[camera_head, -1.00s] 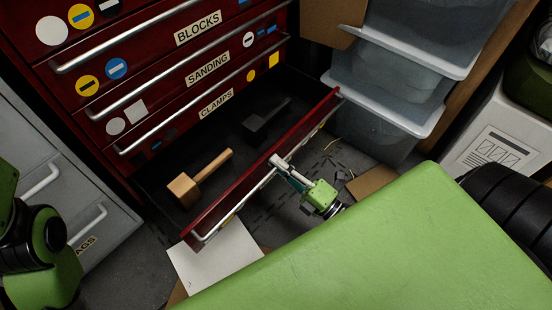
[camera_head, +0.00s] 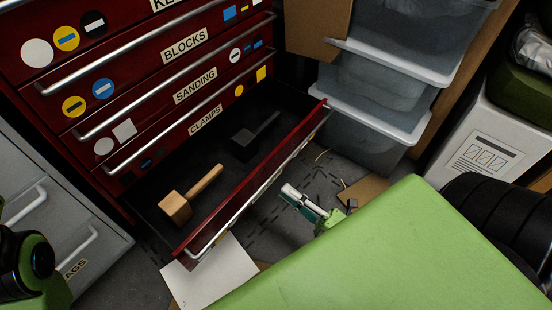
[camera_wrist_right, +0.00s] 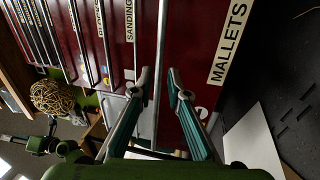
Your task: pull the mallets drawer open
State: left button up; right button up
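The mallets drawer (camera_head: 255,185) is the lowest drawer of the red cabinet and stands pulled well out. A wooden mallet (camera_head: 190,195) and a dark mallet (camera_head: 254,137) lie inside. Its long metal handle (camera_head: 240,208) runs along the front's top edge. The MALLETS label (camera_wrist_right: 228,45) shows in the right wrist view. My right gripper (camera_head: 288,189) is open and empty in front of the drawer, apart from the handle; its two fingers (camera_wrist_right: 160,82) are spread in the wrist view. A green arm part, probably my left, shows small in the wrist view; its fingers are unclear.
Closed drawers labelled CLAMPS (camera_head: 205,119), SANDING and BLOCKS are above. Stacked clear bins (camera_head: 375,95) stand right of the drawer. A grey cabinet (camera_head: 60,215) is at left. A white sheet (camera_head: 210,275) and cardboard lie on the floor before the drawer.

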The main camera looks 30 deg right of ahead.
jog(key=v, duration=0.5)
jog(key=shift+w, duration=0.1)
dwell(0.3)
